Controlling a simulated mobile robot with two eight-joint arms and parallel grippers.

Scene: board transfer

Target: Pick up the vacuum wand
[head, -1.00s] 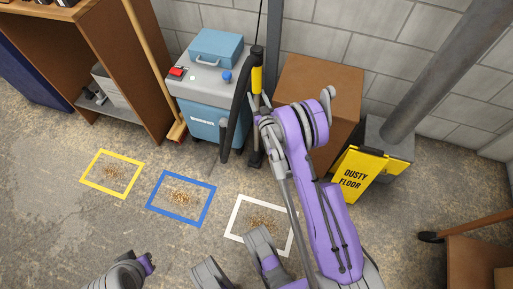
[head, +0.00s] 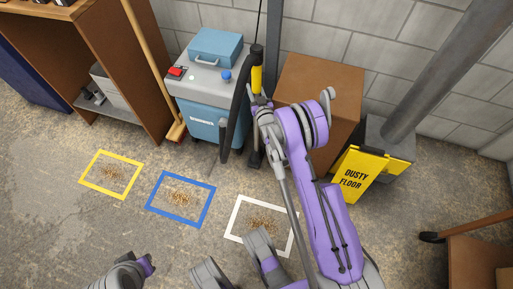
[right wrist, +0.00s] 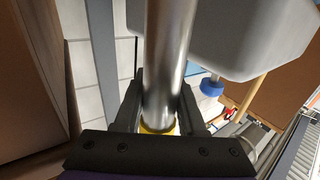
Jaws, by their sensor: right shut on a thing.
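The vacuum wand (head: 256,78) stands upright beside the blue vacuum unit (head: 203,120), with a yellow and black grip and a dark floor head (head: 254,160) on the floor. A dark hose (head: 234,125) hangs next to it. My right gripper (head: 262,98) is at the wand below the yellow part. In the right wrist view, the right gripper (right wrist: 158,100) is shut on the wand's shiny metal tube (right wrist: 168,60). The left gripper's fingers are not clearly visible; only part of my left arm shows at the bottom of the head view.
A cardboard box (head: 318,88) stands right of the wand. A yellow "dusty floor" sign (head: 357,175) is further right. A broom (head: 152,65) leans by the shelf (head: 105,50). Yellow (head: 84,180), blue (head: 152,206) and white (head: 233,222) floor frames surround debris.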

